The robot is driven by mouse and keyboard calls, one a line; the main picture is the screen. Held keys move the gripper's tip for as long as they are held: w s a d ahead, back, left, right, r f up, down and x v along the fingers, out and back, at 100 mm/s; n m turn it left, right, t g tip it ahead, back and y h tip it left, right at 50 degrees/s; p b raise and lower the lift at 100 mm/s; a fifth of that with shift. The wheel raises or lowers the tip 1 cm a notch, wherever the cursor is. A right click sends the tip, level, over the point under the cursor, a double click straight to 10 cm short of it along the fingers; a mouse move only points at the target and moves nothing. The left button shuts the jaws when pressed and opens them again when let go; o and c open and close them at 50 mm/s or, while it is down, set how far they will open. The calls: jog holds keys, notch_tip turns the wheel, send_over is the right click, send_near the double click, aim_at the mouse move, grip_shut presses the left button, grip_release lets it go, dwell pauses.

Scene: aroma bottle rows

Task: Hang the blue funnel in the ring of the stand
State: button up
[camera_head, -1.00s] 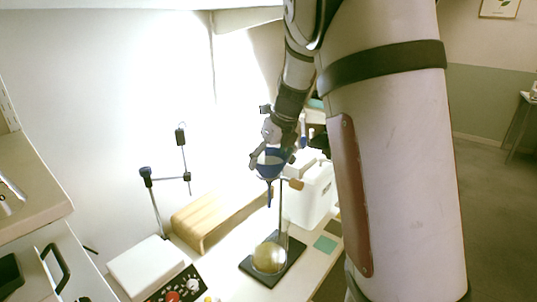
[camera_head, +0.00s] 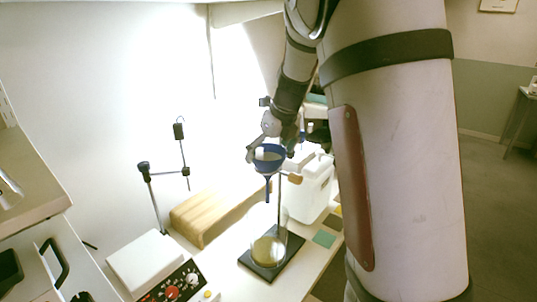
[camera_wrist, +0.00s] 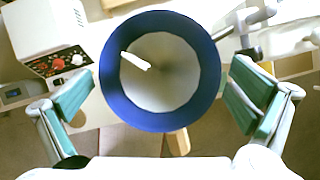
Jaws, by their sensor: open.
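The blue funnel (camera_head: 268,171) is upright at the stand (camera_head: 280,205), its stem pointing down above a round glass flask (camera_head: 268,250) with yellowish contents. The ring is mostly hidden by the funnel; a tan clamp piece (camera_head: 295,179) shows beside it and also under the rim in the wrist view (camera_wrist: 180,142). The funnel appears to sit in the ring. My gripper (camera_head: 268,145) is just above and behind the funnel. In the wrist view my gripper (camera_wrist: 163,98) is open, its teal pads apart from the funnel (camera_wrist: 112,75) on both sides.
A wooden box-like rack (camera_head: 215,213) stands left of the stand, and a white container (camera_head: 312,190) stands behind it at right. A white device with knobs (camera_head: 150,262) and a thin rod holder (camera_head: 152,200) are at the left. Free room above the funnel is taken by my arm.

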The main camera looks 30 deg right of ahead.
jog(key=v, duration=1.1)
jog(key=shift+r, duration=0.1)
jog(key=s+a+f+n, duration=0.1)
jog(key=s+a+n, duration=0.7)
jog(key=s+n, duration=0.5)
jog(key=s+a+f+n, duration=0.2)
jog(key=s+a+n, duration=0.6)
jog(key=n, duration=1.3)
jog(key=s, duration=0.4)
jog(key=shift+s+n+t+h, duration=0.3)
jog(key=shift+s+t, duration=0.1)
jog(key=shift+f, duration=0.1)
